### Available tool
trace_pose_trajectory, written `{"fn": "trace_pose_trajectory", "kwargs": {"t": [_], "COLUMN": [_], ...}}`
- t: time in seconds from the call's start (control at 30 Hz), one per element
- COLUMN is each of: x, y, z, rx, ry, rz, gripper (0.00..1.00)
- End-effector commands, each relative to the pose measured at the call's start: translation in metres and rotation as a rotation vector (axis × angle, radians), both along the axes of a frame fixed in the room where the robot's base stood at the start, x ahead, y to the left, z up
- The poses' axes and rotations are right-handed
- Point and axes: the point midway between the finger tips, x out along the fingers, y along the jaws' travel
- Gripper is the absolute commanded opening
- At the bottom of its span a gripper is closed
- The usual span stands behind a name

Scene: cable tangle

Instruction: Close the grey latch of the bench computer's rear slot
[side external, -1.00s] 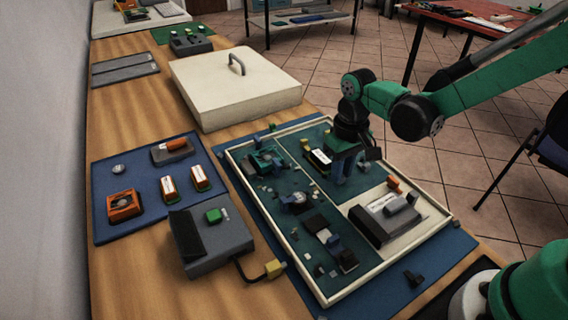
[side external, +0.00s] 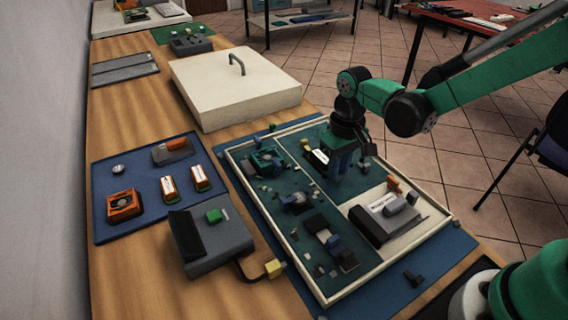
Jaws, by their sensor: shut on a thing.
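The bench computer (side external: 292,290) is an open, cream-rimmed case with dark green boards, lying on a blue mat. In its rear part, a dark module with a white label (side external: 320,156) sits in the slot area. My gripper (side external: 340,172) points down into the case just right of this module. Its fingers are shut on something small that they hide. I cannot make out the grey latch; the gripper covers the spot beside the module.
A grey box with a white label (side external: 375,222) stands at the case's front right. A cream lid with a handle (side external: 235,88) lies behind. A blue mat with orange parts (side external: 140,170) and a grey device (side external: 215,243) are at left. Small parts crowd the case.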

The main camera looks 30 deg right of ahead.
Motion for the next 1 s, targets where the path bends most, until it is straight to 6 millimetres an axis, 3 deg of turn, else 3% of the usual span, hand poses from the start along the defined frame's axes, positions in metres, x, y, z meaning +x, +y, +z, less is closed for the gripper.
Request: {"fn": "trace_pose_trajectory", "kwargs": {"t": [0.1,0.13,0.23,0.57,1.0], "x": [0.002,0.002,0.002,0.002,0.002], "y": [0.001,0.001,0.001,0.000,0.000], "z": [0.000,0.000,0.000,0.002,0.039], "rx": [0.002,0.002,0.002,0.001,0.000], "ry": [0.000,0.000,0.000,0.000,0.000], "rz": [0.001,0.001,0.001,0.000,0.000], "gripper": [0.00,0.23,0.50,0.50,0.50]}}
